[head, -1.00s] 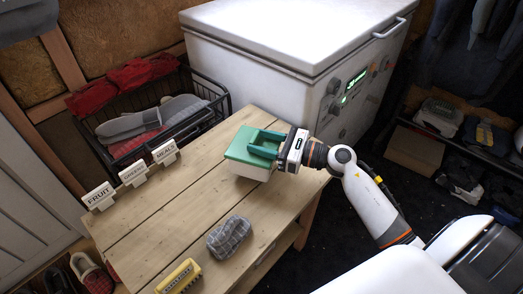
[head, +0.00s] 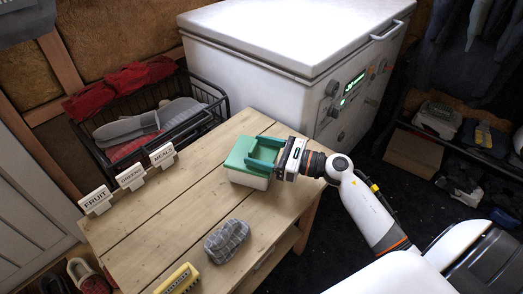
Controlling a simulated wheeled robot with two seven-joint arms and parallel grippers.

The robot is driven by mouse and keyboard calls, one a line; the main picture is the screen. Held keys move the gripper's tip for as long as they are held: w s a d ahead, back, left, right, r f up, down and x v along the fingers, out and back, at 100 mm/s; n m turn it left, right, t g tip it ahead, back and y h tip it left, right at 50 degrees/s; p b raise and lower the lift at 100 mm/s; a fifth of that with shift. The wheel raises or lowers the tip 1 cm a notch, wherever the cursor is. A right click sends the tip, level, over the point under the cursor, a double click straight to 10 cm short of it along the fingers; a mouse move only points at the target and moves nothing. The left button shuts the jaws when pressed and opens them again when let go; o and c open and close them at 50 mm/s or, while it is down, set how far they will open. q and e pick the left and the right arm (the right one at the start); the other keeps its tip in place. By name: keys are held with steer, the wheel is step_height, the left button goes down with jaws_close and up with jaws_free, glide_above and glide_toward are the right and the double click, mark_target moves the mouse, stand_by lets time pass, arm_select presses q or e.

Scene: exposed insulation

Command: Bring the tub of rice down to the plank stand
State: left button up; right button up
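The tub of rice (head: 247,181) is a white box with a green lid, and it shows in the head view near the back right of the plank stand (head: 160,215). It is upright, at or just above the boards; I cannot tell whether its base touches. Its contents are hidden. My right gripper (head: 263,154) reaches in from the right, its teal fingers spread across the lid area with the tub between them. The finger contact is partly hard to see against the green lid. My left gripper is not in view.
Signs reading FRUIT (head: 96,200), GREENS (head: 131,177) and MEALS (head: 162,155) stand along the stand's left edge. A grey wrapped lump (head: 227,241) and a yellow object (head: 178,280) lie on its near part. A white freezer (head: 270,75) stands behind, with a wire basket (head: 160,125) beside it.

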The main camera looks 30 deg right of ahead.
steer(key=shift+r, duration=0.2)
steer(key=shift+s+d+f, duration=0.15)
steer(key=shift+s+d, duration=0.15)
steer(key=shift+s, duration=0.1)
steer(key=v, duration=0.9)
steer(key=shift+s+d, duration=0.25)
steer(key=shift+s, duration=0.05)
steer(key=shift+s+d, duration=0.4)
steer(key=shift+s, duration=0.05)
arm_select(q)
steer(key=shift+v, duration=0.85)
